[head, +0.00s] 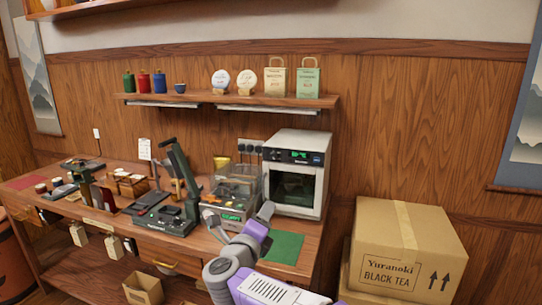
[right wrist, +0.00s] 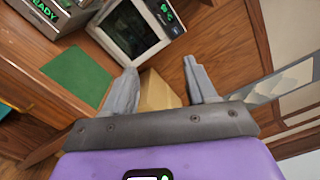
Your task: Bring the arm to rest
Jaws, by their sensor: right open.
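My right arm (head: 257,232) rises from the bottom of the head view, in front of the bench near the green mat (head: 283,247). My right gripper (right wrist: 160,70) shows clearly in the right wrist view. Its two grey fingers are spread apart with nothing between them. Beyond the fingers are the brown carton and the wooden wall. The green mat (right wrist: 78,76) lies to the left of the fingers in that view. My left gripper is in neither view.
A white oven (head: 297,172) stands at the bench's right end, beside a machine with a green display (head: 232,198). A black press (head: 170,215) stands further left. A large tea carton (head: 405,250) stands right of the bench. A shelf (head: 230,100) hangs above.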

